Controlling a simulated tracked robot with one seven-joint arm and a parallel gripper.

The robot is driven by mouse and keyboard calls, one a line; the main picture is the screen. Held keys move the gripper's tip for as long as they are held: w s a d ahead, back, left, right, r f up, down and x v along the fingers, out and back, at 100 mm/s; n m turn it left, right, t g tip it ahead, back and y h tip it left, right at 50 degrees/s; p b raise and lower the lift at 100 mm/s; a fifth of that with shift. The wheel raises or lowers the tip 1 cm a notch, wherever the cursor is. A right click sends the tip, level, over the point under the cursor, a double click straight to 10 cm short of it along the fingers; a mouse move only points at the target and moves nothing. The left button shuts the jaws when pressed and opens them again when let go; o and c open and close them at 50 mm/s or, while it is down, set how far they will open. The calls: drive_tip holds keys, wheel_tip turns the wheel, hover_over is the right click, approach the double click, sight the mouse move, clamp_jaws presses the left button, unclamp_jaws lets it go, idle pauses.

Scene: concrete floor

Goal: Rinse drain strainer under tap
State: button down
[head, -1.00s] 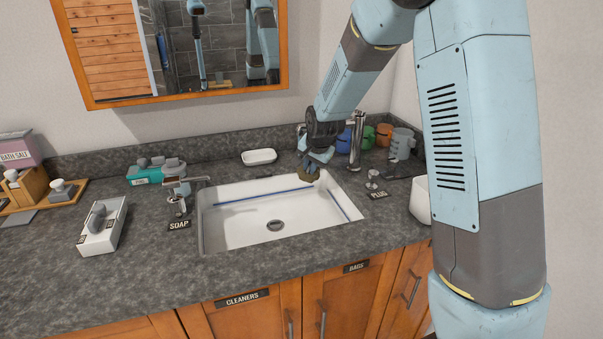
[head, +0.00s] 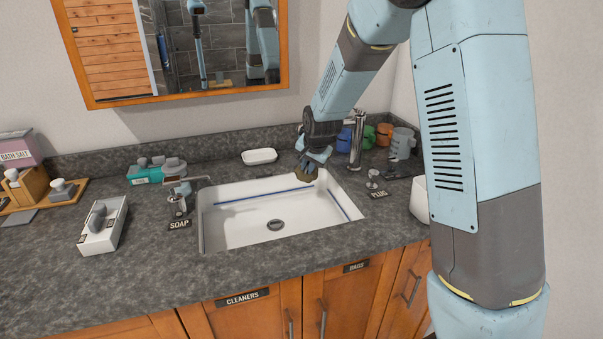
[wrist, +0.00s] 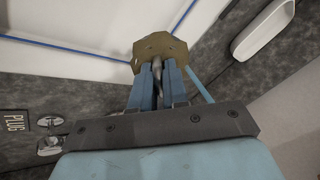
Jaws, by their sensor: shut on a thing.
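My gripper (head: 313,160) is shut on the drain strainer (head: 306,171), a brownish disc with a scalloped edge. It holds the strainer at the back right corner of the white sink (head: 232,236). In the wrist view, the strainer (wrist: 157,44) sticks out beyond the two blue fingers (wrist: 160,80), with the sink behind it. The chrome tap (head: 356,138) rises behind the sink, just right of my gripper. My wrist hides part of that area, and I cannot tell whether water runs.
The sink drain (head: 275,225) is bare. A plug (head: 373,180) lies right of the sink, with cups (head: 384,134) and a grey mug (head: 401,144) behind. A soap dispenser (head: 179,199) stands left of the sink. A white soap dish (head: 259,156) sits behind.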

drive_tip(key=shift+d, duration=0.2)
drive_tip(key=shift+w+d, duration=0.15)
drive_tip(key=shift+d, duration=0.3)
drive_tip(key=shift+a, duration=0.1)
drive_tip(key=shift+a, duration=0.5)
drive_tip(key=shift+d, duration=0.15)
drive_tip(key=shift+d, duration=0.45)
idle(0.4)
